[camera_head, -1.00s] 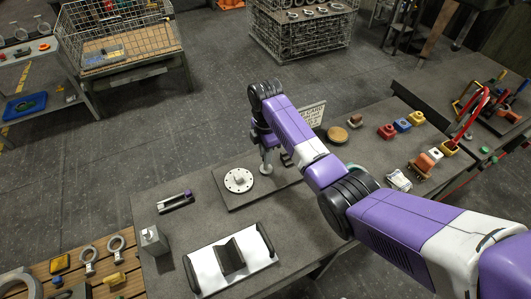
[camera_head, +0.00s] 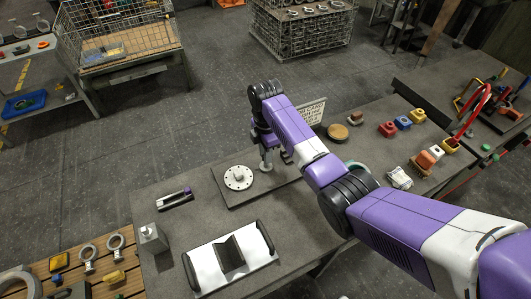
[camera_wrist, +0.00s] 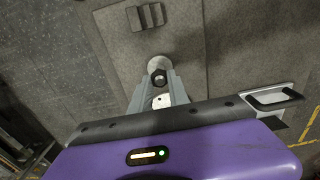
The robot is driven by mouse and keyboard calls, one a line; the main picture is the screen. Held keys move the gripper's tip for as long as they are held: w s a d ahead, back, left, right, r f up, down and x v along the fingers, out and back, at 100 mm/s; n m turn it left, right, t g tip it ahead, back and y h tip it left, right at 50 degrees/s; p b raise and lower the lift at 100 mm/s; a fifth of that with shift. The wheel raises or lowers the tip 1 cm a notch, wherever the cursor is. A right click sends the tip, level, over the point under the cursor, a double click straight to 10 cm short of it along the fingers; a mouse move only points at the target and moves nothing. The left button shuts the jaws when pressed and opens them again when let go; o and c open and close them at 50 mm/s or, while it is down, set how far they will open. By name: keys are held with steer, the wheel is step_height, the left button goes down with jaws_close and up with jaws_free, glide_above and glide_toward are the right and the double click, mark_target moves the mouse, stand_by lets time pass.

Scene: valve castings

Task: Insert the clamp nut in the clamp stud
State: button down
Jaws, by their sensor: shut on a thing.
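My gripper (camera_wrist: 159,92) is shut on the clamp nut (camera_wrist: 159,79), a small dark-centred nut between the two grey fingertips in the wrist view. Just beyond the nut is a pale round boss (camera_wrist: 159,62), which seems to be the foot of the clamp stud. The stud's shaft is hidden, so I cannot tell whether the nut is around it or only above it. In the head view my gripper (camera_head: 267,153) points down over this round foot (camera_head: 266,167), right beside the white flange disc (camera_head: 238,178). The nut itself is too small to make out there.
The foot and disc sit on a dark plate (camera_head: 234,201). A dark stepped block (camera_wrist: 147,16) stands close to the gripper. A white tray with a V-block (camera_head: 207,262) is at the front, a purple-handled tool (camera_head: 175,199) at left. The bench's left part is mostly clear.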

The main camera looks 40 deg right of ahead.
steer(key=shift+f+b, duration=0.6)
steer(key=shift+f, duration=0.55)
steer(key=c, duration=1.2)
jaws_free()
steer(key=shift+o, duration=0.2)
step_height(320, 180, up, 8)
steer(key=shift+f+b, duration=0.1)
steer(key=shift+b, duration=0.3)
